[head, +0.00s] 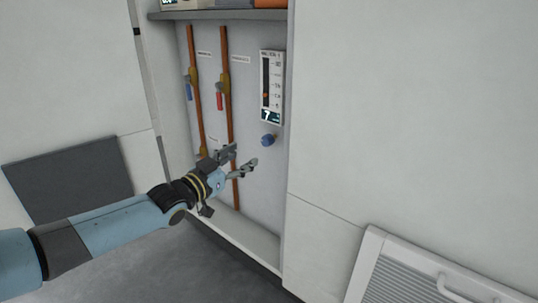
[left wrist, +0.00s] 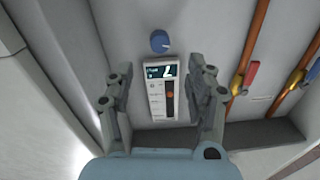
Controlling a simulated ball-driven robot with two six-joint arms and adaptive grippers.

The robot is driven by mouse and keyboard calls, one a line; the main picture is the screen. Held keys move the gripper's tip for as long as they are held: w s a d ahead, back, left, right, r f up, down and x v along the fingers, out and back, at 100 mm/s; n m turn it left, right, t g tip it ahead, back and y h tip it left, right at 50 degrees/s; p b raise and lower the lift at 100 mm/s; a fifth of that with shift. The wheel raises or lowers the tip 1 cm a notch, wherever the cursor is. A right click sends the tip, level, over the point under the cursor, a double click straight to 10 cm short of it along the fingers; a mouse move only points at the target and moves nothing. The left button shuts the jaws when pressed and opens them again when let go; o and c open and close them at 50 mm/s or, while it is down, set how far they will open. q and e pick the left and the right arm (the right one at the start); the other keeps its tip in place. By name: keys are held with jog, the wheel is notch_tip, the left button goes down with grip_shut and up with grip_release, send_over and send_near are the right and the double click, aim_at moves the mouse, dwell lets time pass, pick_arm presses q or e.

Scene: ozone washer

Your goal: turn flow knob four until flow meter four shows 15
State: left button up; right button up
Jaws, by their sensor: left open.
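A blue flow knob (head: 268,140) sits on the grey back panel below a white flow meter (head: 271,86). The meter has a dark scale window with an orange float and a small display that seems to read 7. My left gripper (head: 247,158) is open and empty, a little left of and below the knob in the head view. In the left wrist view the knob (left wrist: 160,42) and the meter (left wrist: 165,92) appear upside down. The knob is beyond the open fingertips (left wrist: 160,70), not between them. The right gripper is not in view.
Two copper pipes (head: 197,110) with valves run up the panel left of the meter; one has a blue handle (head: 188,91), the other a red handle (head: 219,101). A shelf (head: 220,15) is above. White wall (head: 400,100) borders the recess on the right.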

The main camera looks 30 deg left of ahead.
aim_at(265, 143)
pick_arm(q)
jog(key=w+b, duration=0.2)
jog(key=w, duration=0.3)
jog(key=w+b, duration=0.2)
jog(key=w, duration=0.2)
jog(key=shift+w+d, duration=0.2)
jog(key=shift+w, duration=0.55)
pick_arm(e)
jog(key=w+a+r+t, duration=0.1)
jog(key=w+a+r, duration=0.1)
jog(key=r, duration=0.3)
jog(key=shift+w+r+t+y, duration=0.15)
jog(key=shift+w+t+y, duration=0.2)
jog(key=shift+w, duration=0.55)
pick_arm(q)
grip_shut()
